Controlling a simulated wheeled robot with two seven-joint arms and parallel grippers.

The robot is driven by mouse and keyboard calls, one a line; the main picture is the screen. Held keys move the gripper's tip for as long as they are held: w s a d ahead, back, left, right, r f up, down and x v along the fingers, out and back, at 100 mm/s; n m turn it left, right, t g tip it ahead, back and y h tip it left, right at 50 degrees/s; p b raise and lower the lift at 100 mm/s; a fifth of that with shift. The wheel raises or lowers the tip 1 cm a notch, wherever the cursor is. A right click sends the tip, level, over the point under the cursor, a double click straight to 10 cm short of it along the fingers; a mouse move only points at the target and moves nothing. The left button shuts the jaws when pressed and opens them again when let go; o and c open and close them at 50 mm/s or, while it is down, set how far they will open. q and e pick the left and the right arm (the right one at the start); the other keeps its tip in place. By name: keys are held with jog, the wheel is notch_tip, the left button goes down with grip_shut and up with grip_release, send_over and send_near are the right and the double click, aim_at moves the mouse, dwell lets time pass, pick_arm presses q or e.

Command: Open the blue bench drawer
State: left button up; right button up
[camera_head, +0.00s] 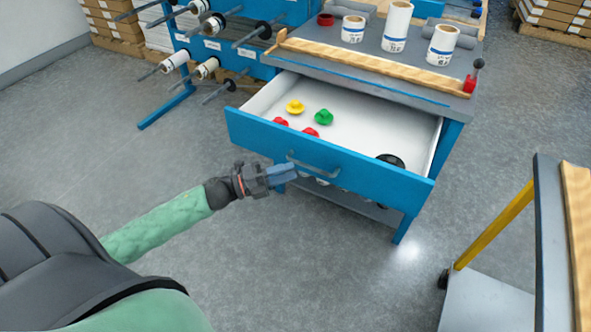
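The blue bench drawer (250,130) is pulled well out of the bench, and its white interior shows. Its grey bar handle (315,166) is on the middle of the front panel. My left gripper (284,173) is in front of the panel, with its fingertips by the left end of the handle. The fingers are seen side-on, so I cannot tell whether they touch the handle or how wide they are apart. My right gripper is out of view.
Red, yellow and green (324,117) pieces and a dark round item (391,160) lie in the drawer. White rolls (396,27) stand on the bench top (350,73). A rack with rods (215,45) is behind left. A cart (490,302) stands at right. The left floor is clear.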

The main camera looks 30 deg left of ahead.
pick_arm(q)
jog(key=v, duration=0.3)
dwell(0.5)
